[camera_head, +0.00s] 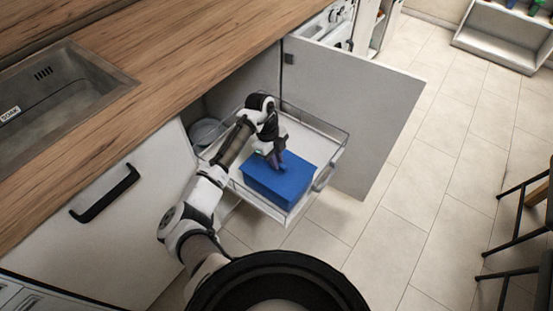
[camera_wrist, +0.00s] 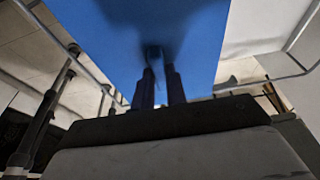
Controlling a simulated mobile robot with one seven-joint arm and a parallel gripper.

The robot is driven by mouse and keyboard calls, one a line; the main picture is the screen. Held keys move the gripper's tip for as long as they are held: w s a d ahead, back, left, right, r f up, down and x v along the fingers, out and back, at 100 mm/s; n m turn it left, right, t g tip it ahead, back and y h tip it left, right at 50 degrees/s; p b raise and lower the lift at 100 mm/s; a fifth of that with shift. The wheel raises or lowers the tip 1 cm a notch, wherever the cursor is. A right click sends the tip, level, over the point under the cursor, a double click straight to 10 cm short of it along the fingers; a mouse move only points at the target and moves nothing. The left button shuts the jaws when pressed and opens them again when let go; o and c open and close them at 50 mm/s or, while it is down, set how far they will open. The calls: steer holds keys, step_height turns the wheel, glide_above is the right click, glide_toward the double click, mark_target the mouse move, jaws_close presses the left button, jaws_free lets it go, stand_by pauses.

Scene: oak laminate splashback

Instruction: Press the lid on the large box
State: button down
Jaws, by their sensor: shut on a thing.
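A large blue box (camera_head: 279,181) sits in the pulled-out drawer (camera_head: 330,137). Its top looks flat and closed, but I cannot make out a separate lid edge. My gripper (camera_head: 276,160) is over the box top, pointing down at it. In the wrist view the blue surface (camera_wrist: 190,45) fills the upper middle, and my gripper's two fingers (camera_wrist: 159,88) reach up to it. The fingers are close together, with their tips against or very near the blue surface. What is between the tips is dark and hard to see.
The drawer has thin wire rails and lies below the wooden counter (camera_head: 190,50). A cabinet door (camera_head: 355,110) stands open behind it. Round dishes (camera_head: 206,131) sit at the drawer's left. Dark chairs (camera_head: 520,235) stand at the right. The tiled floor between is clear.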

steer(key=shift+f+b, duration=0.3)
steer(key=shift+f, duration=0.2)
stand_by(0.8)
stand_by(0.4)
steer(key=c, duration=0.9)
jaws_free()
steer(key=shift+o, duration=0.2)
steer(key=shift+r, duration=0.1)
steer(key=shift+r+p, duration=2.6)
steer(key=shift+r, duration=0.85)
jaws_close()
